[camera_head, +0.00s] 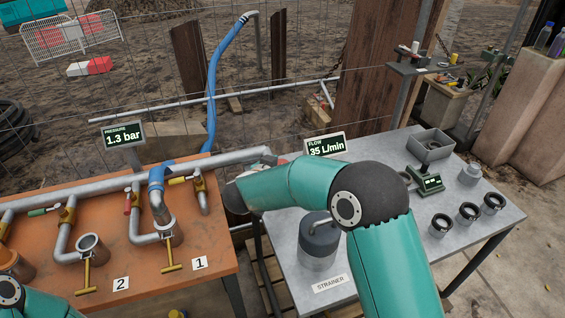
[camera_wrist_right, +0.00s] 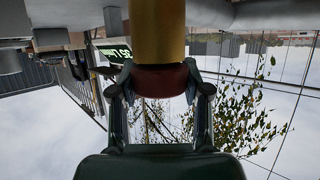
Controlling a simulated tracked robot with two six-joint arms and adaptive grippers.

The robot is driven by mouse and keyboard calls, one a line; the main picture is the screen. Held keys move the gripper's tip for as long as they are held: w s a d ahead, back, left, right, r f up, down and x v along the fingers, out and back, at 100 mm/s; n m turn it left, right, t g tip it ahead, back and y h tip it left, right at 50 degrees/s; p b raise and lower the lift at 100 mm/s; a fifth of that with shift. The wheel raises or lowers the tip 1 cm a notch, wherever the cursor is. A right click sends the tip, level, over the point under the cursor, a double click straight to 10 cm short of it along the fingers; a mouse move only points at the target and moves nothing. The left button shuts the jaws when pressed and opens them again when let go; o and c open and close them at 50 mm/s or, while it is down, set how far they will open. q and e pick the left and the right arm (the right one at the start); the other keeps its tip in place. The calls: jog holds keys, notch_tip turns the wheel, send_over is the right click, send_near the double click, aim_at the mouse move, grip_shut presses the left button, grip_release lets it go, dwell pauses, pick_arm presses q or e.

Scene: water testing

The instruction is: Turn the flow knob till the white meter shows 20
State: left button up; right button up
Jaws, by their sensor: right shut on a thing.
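The white flow meter (camera_head: 325,145) stands behind the metal table and reads 35 L/min. My right arm reaches across the table towards the pipe end, and its gripper is hidden behind its own links in the head view. In the right wrist view my right gripper (camera_wrist_right: 161,88) is shut on a dark red knob (camera_wrist_right: 165,78), with a finger on each side. The knob sits on a brass-coloured body (camera_wrist_right: 157,32). My left gripper is not in view; only part of my left arm shows at the lower left of the head view.
The pressure meter (camera_head: 123,134) reads 1.3 bar. The orange bench (camera_head: 200,255) carries pipes and valves. The metal table (camera_head: 400,255) holds a strainer (camera_head: 318,245), several dark-topped cups, a green device (camera_head: 428,182) and a grey tray (camera_head: 449,143).

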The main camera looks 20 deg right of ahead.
jog(key=m+g+h+p, duration=0.1)
jog(key=p, duration=0.1)
jog(key=m+g+h+p, duration=0.1)
jog(key=p, duration=0.1)
jog(key=m+g+h+p, duration=0.1)
jog(key=m+p, duration=0.1)
jog(key=shift+r+g+p, duration=0.25)
jog(key=shift+g+p, duration=0.1)
jog(key=shift+g, duration=0.05)
jog(key=shift+f+m+g+h, duration=0.2)
jog(key=shift+m+g+h, duration=0.1)
jog(key=shift+m+g, duration=0.4)
jog(key=shift+s+m+g, duration=0.1)
jog(key=shift+m+g, duration=0.3)
jog(key=shift+f+h, duration=0.1)
jog(key=shift+h, duration=0.2)
jog(key=shift+m+g, duration=0.7)
jog(key=shift+g, duration=0.1)
jog(key=shift+m+g+h+b, duration=0.35)
jog(key=shift+m+g, duration=0.15)
jog(key=shift+g, duration=0.1)
jog(key=o, duration=1.2)
